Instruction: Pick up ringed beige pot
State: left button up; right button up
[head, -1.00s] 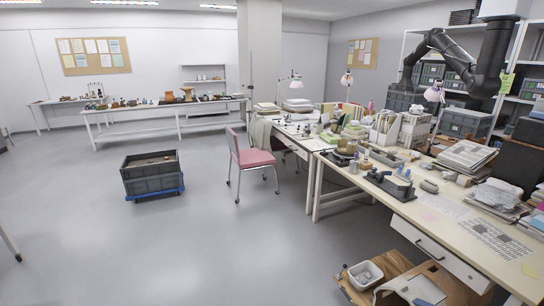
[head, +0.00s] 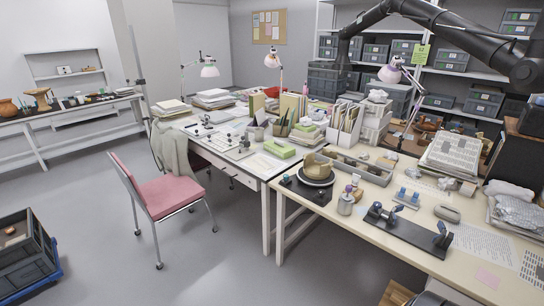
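A beige pot (head: 317,166) with an uneven, broken-looking rim sits on a dark round stand on the right-hand worktable, near its left end. It is too small to tell for sure whether it has rings. Two orange-brown pots, one at the far left (head: 8,108) and a wide-mouthed one beside it (head: 40,98), stand on the long bench against the back wall. Neither of my grippers is in view.
A pink chair (head: 166,193) stands left of the worktables. A dark crate (head: 25,258) on a blue dolly is at lower left. The worktable (head: 395,225) carries tools, papers and boxes. Floor between crate and chair is clear.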

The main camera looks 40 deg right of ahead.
aim_at(314, 170)
jog(key=i+l+z, duration=0.1)
jog(key=i+z, duration=0.3)
jog(key=i+j+z, duration=0.1)
jog(key=i+z, duration=0.3)
jog(key=i, duration=0.2)
jog(key=i+j+z, duration=0.25)
jog(key=i+z, duration=0.15)
jog(key=i, duration=0.15)
